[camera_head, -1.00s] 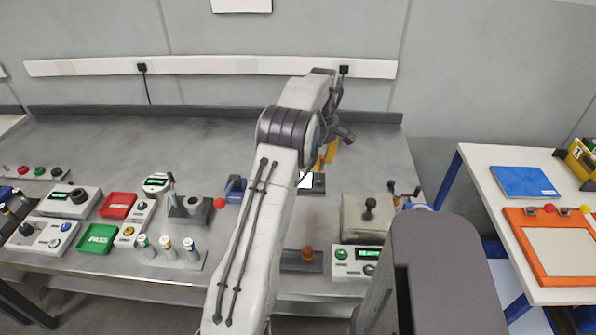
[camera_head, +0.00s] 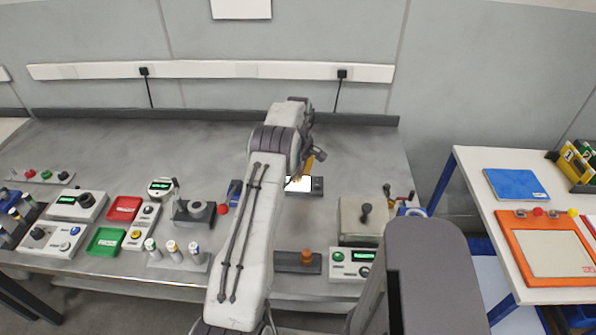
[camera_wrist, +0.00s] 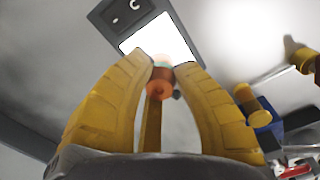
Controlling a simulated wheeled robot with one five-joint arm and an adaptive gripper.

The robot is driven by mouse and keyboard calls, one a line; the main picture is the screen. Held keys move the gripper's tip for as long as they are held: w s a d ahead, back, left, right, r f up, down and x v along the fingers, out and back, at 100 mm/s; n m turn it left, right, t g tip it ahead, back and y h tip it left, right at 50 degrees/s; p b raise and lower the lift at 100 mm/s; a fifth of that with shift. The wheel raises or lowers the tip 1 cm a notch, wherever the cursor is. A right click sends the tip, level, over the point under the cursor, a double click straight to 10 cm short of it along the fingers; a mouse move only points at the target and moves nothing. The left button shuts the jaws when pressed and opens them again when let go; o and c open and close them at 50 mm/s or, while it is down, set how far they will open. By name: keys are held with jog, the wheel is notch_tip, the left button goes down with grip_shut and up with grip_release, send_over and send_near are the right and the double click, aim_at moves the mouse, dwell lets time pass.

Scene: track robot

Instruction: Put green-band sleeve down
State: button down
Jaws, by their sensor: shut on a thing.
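In the head view my gripper (camera_head: 302,174) is just above this lit plate (camera_head: 298,185), and the held piece is too small to make out.
Banded white sleeves (camera_head: 172,249) stand in a rack at the front left. An orange knob (camera_head: 307,256) is nearer the front. The bench behind is clear.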

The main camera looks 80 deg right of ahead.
jog(key=shift+f, duration=0.7)
jog(key=shift+f, duration=0.15)
jog(key=c, duration=1.1)
grip_release()
